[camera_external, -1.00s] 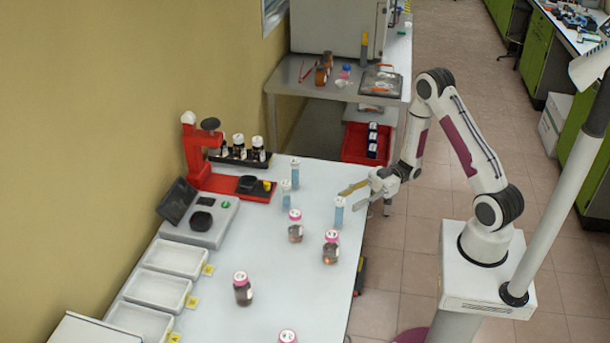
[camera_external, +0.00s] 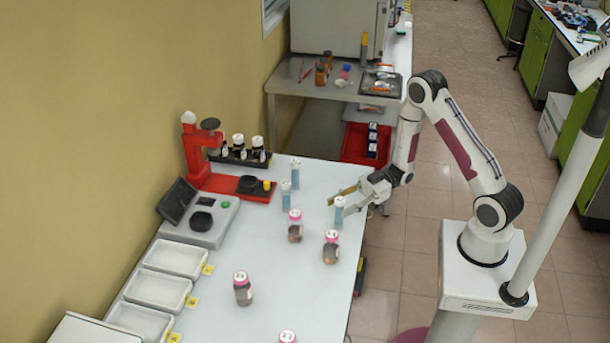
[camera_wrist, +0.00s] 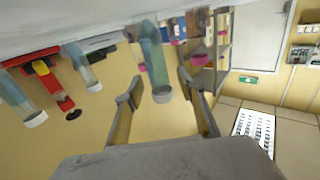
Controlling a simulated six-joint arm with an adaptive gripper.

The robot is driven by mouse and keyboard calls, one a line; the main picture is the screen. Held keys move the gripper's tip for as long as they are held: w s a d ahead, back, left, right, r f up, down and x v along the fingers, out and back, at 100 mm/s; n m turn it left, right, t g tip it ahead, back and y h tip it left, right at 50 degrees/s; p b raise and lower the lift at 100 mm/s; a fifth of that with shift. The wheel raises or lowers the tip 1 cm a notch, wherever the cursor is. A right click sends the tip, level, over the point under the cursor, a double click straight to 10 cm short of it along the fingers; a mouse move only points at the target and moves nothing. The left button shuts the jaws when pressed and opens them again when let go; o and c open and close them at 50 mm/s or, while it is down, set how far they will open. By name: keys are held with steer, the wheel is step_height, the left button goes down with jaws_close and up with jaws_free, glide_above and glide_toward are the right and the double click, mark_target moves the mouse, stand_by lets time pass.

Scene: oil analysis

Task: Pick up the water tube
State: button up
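Three water tubes with pale blue liquid and white caps stand upright on the white table. The nearest to my arm, the right water tube (camera_external: 338,219), is at the table's right edge. It also shows in the wrist view (camera_wrist: 152,55). My gripper (camera_external: 340,203) is open around this tube's upper part, also in the wrist view (camera_wrist: 156,88), with a finger on each side. Whether either finger touches it I cannot tell. The other two water tubes, the back one (camera_external: 295,175) and the middle one (camera_external: 286,196), stand further left.
Pink-capped brown jars (camera_external: 295,232) and (camera_external: 330,251) stand close to the right tube. Another jar (camera_external: 242,293) is nearer the front. A red stand (camera_external: 205,180), a scale (camera_external: 202,230) and white trays (camera_external: 175,258) line the left side.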

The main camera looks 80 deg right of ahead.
steer(key=shift+w+a, duration=0.3)
steer(key=shift+a, duration=0.05)
stand_by(0.3)
jaws_close()
